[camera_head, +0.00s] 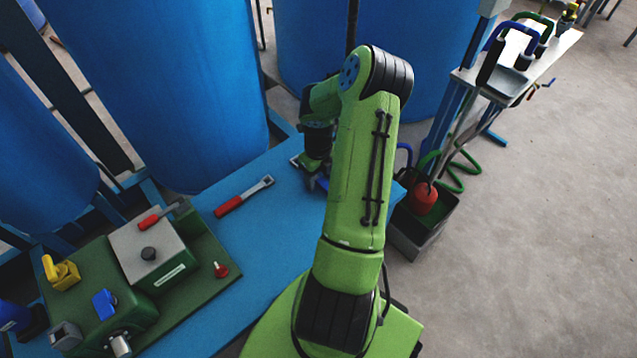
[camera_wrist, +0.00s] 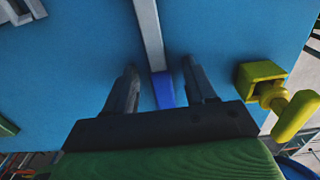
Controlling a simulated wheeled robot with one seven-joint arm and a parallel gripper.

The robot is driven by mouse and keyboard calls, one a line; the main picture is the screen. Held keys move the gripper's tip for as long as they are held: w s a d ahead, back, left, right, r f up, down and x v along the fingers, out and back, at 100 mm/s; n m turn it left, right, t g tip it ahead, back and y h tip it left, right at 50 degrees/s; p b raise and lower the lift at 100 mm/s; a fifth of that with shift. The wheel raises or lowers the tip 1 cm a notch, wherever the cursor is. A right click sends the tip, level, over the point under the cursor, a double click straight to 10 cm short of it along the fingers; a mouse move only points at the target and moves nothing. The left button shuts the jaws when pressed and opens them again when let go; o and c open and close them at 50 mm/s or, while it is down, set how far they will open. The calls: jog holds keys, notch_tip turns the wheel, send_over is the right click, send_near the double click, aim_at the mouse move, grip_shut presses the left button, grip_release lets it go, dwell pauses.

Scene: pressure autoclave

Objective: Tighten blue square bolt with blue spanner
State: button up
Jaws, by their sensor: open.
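A spanner with a grey shaft (camera_wrist: 149,35) and a blue handle (camera_wrist: 163,92) lies on the blue table in the wrist view. My gripper (camera_wrist: 160,70) is open, with one dark finger on each side of the blue handle. I cannot tell whether either finger touches it. In the head view my gripper (camera_head: 316,165) is low over the far part of the table, partly hidden by my arm. A blue block-like part (camera_head: 104,303) sits on the green machine at lower left; I cannot tell whether it is the blue square bolt.
A red-handled spanner (camera_head: 243,197) lies on the blue table (camera_head: 270,225). The green machine (camera_head: 170,265) carries a yellow part (camera_head: 60,272) and red knob (camera_head: 220,270). A yellow-green fitting (camera_wrist: 262,85) is right of my gripper. Large blue tanks (camera_head: 170,90) stand behind.

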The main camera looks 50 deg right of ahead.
jog(key=shift+r, duration=0.1)
jog(key=shift+c, duration=0.4)
grip_shut()
